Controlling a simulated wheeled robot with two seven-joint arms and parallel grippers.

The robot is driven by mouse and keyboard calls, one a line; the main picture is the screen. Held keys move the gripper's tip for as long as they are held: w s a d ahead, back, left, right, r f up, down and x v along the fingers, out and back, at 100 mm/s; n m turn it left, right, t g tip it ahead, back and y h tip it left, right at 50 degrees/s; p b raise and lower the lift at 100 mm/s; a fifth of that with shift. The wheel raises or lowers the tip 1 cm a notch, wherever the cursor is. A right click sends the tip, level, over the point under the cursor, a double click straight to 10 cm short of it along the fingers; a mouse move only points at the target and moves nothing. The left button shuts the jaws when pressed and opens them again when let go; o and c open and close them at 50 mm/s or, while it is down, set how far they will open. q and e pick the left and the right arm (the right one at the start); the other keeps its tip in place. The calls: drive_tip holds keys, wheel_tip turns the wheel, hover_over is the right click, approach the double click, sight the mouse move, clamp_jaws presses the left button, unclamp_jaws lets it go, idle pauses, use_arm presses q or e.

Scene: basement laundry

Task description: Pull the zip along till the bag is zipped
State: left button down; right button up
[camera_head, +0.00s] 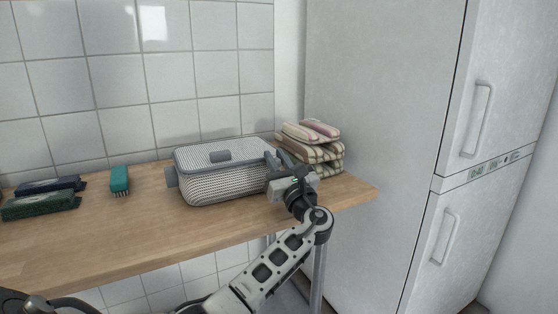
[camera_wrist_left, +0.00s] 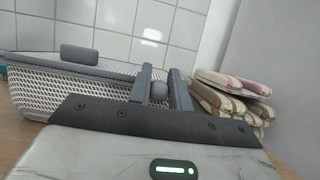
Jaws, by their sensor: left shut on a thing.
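The bag (camera_head: 225,186) is a box-shaped, light patterned bag with a grey top, standing on the wooden worktop. A grey block sits on its top and a grey tab on its left end. It fills the left of the left wrist view (camera_wrist_left: 35,95). My left gripper (camera_head: 274,161) is at the bag's right end. In the left wrist view its fingers (camera_wrist_left: 160,90) are shut on a small grey piece, the zip pull (camera_wrist_left: 159,91), at the bag's top edge. The zip line itself is too small to make out. My right gripper is not in view.
Folded striped cloths (camera_head: 318,148) are stacked just right of my left gripper, near the worktop's (camera_head: 130,235) right end. A teal brush (camera_head: 120,180) and dark brushes (camera_head: 40,203) lie left. A tall white fridge (camera_head: 385,130) stands right. The front worktop is clear.

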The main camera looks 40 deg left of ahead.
use_arm(q)
drive_tip(key=c, duration=1.4)
unclamp_jaws()
drive_tip(key=shift+w+d, duration=0.1)
drive_tip(key=shift+o, duration=0.2)
drive_tip(key=p+v, duration=0.1)
drive_tip(key=v, duration=1.5)
drive_tip(key=shift+p, duration=0.35)
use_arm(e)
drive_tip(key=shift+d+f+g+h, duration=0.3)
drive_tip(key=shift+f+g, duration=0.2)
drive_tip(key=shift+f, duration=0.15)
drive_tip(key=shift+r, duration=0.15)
